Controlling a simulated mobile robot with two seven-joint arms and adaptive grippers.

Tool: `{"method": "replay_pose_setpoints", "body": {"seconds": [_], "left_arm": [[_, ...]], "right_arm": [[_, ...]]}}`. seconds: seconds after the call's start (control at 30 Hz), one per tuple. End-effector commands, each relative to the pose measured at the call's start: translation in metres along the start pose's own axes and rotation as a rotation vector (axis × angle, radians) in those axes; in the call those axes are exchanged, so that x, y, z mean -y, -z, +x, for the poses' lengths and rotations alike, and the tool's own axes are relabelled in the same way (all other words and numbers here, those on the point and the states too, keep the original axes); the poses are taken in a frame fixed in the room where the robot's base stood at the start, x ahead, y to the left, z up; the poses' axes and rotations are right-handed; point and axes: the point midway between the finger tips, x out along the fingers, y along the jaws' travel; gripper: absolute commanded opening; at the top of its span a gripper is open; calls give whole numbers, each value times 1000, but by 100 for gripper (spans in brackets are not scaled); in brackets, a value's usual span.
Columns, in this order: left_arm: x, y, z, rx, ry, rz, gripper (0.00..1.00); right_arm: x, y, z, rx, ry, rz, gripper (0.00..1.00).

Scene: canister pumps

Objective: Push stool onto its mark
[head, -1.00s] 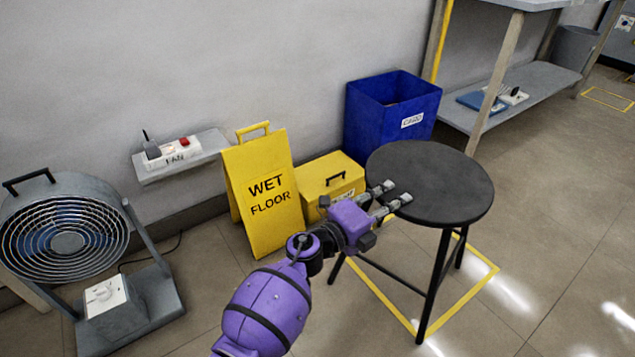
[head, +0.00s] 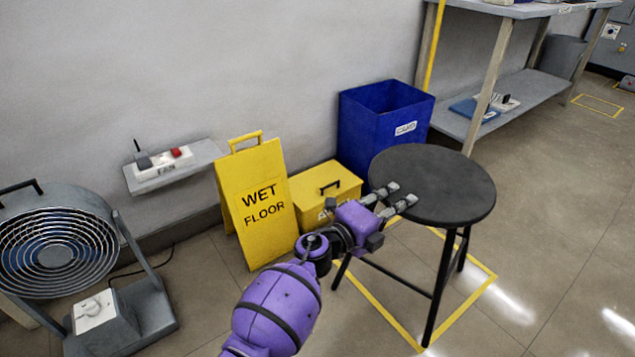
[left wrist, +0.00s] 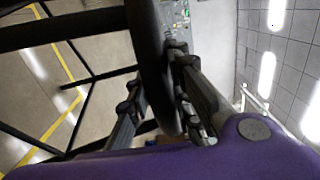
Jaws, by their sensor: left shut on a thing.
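The stool has a round black seat (head: 435,185) and thin black legs, and stands upright on the floor. Its mark is a yellow outline (head: 470,300) on the floor around the legs; the nearest foot is close to the outline's front corner, and I cannot tell if every foot is inside. My left gripper (head: 402,194) is at the seat's left edge, shut on its rim. In the left wrist view the dark rim (left wrist: 152,60) runs between the two fingers. My right gripper is not in view.
A yellow wet floor sign (head: 257,205), a yellow box (head: 325,188) and a blue bin (head: 375,135) stand along the wall behind. A grey fan (head: 60,245) is at the left. A workbench (head: 530,90) is at the back right. The floor to the right is clear.

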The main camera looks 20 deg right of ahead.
Motion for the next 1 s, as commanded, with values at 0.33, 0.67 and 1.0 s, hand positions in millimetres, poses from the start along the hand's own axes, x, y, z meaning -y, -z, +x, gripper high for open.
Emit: {"method": "replay_pose_setpoints", "body": {"seconds": [0.33,0.67,1.0], "left_arm": [[1,0,20,1,0,0,0],[1,1,22,0,0,1,0],[1,0,36,0,0,1,0]], "right_arm": [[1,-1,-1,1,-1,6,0],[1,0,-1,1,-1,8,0],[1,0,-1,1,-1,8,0]]}}
